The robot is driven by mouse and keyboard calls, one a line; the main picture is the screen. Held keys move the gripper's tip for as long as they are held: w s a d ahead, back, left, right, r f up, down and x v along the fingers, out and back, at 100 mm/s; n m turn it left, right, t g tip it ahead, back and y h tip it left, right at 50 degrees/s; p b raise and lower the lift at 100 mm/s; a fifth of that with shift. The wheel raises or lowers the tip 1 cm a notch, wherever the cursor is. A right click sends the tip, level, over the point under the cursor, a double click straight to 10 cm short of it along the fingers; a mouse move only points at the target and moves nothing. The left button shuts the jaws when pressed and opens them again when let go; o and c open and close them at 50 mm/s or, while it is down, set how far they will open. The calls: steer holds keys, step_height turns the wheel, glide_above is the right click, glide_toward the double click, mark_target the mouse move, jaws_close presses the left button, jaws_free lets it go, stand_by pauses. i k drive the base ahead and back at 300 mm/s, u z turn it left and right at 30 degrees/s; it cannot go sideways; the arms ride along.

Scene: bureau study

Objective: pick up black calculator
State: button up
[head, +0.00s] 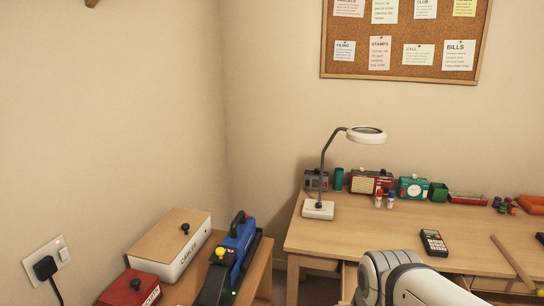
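The black calculator (434,243) lies on the wooden desk (345,235) toward the right of the head view, near the desk's front edge. It has a pale display at its top end and rows of light and red keys. My white arm shows at the bottom of the picture, in front of the desk and left of the calculator. My gripper is outside the picture, so its state is hidden.
A lamp (319,208) stands at the desk's left end. A wooden ruler-like strip (512,261) lies right of the calculator. Radios, small bottles and a green cup (438,191) line the back. A lower left surface holds a white box (172,262) and blue device (238,247).

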mark_target(435, 247)
steer(key=z, duration=2.65)
steer(key=i, duration=1.4)
steer(key=u, duration=1.7)
